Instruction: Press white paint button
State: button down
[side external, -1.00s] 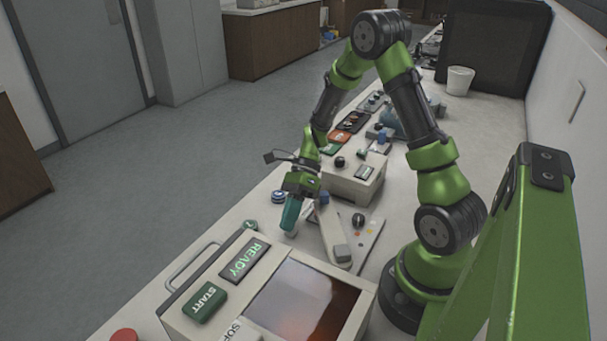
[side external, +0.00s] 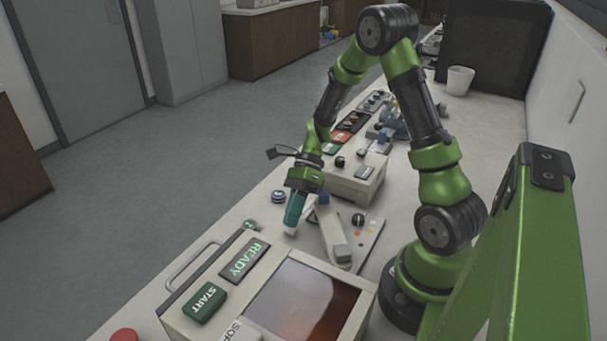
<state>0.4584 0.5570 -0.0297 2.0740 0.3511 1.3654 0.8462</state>
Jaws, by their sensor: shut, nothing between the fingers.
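My gripper (side external: 293,215) has teal fingers that are shut, with nothing seen between them, and points down over the bench. A small white piece (side external: 291,231) shows right at the fingertips; I cannot tell whether it is the white paint button or whether the fingers touch it. To its right is a flat pale plate (side external: 371,244) with a dark knob (side external: 358,219) and small orange and other coloured dots. A pale lever-like arm (side external: 333,238) lies across this plate. No button is clearly readable as white paint.
In front stands a machine with a START button (side external: 206,303), a READY sign (side external: 244,260) and a dark reddish window (side external: 303,303). Behind my gripper is a pale box (side external: 352,186) with a knob. A blue-and-white round item (side external: 278,196) sits at the bench's left edge.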

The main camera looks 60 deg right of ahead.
jog(key=shift+s+d, duration=0.3)
jog(key=shift+d, duration=0.05)
notch_tip(320, 180, up, 5)
jog(key=shift+w+a+f, duration=0.1)
jog(key=shift+w+a, duration=0.05)
dwell(0.6)
jog(key=s+a+r+n+t+h, duration=0.3)
jog(key=r+n, duration=0.5)
jog(key=n, duration=0.3)
jog(key=s+a+r+n+t+h, duration=0.3)
jog(key=r+n, duration=0.4)
jog(key=n, duration=0.3)
jog(key=shift+s+r+n+t+h, duration=0.45)
jog(key=shift+t+h, duration=0.15)
jog(key=shift+t, duration=0.4)
